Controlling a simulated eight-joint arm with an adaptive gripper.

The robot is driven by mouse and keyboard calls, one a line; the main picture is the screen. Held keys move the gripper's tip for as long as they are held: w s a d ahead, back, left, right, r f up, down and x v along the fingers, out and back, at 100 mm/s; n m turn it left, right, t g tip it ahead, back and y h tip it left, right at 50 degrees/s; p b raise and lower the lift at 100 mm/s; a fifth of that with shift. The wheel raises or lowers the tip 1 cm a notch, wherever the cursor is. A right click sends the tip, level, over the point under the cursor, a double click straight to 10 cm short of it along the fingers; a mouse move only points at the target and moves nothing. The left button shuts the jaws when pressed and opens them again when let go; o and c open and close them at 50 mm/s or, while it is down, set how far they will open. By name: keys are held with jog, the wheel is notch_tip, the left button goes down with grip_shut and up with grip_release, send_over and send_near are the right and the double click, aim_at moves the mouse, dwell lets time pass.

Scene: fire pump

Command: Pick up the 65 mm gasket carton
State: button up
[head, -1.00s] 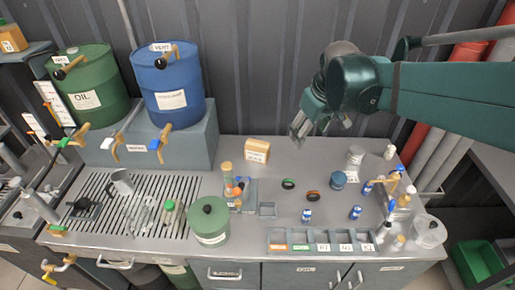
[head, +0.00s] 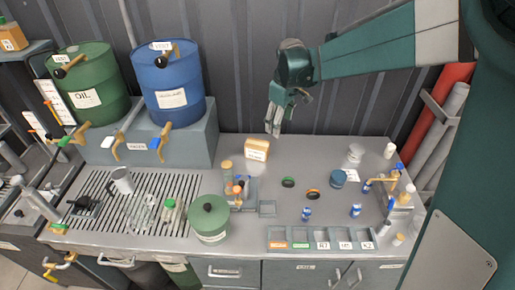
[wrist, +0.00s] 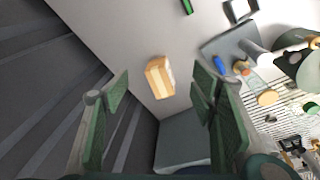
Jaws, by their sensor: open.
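The carton (head: 257,149) is a small tan box with a pale label on its front, standing at the back of the steel bench near the drum stand. Its printed size is too small to read. It also shows in the wrist view (wrist: 159,77), lying between and beyond the fingers. My gripper (head: 273,128) is in the air above and slightly right of the carton, pointing down. In the wrist view, my gripper (wrist: 162,100) has its two green fingers wide apart with nothing between them. The gripper and carton are apart.
A blue drum (head: 170,85) and a green drum (head: 88,88) stand on a grey stand left of the carton. A ribbed wall (head: 240,60) rises behind.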

jog(key=w+a+f+n, duration=0.2)
jog(key=w+a+f, duration=0.2)
jog(key=w+f, duration=0.15)
jog(key=n+g, duration=0.2)
send_over(257, 143)
notch_tip(257, 143, down, 10)
jog(key=shift+w+d+r, duration=0.1)
jog(key=shift+w, duration=0.05)
jog(key=shift+f, duration=0.2)
jog(key=shift+f, duration=1.25)
jog(key=shift+f, duration=2.6)
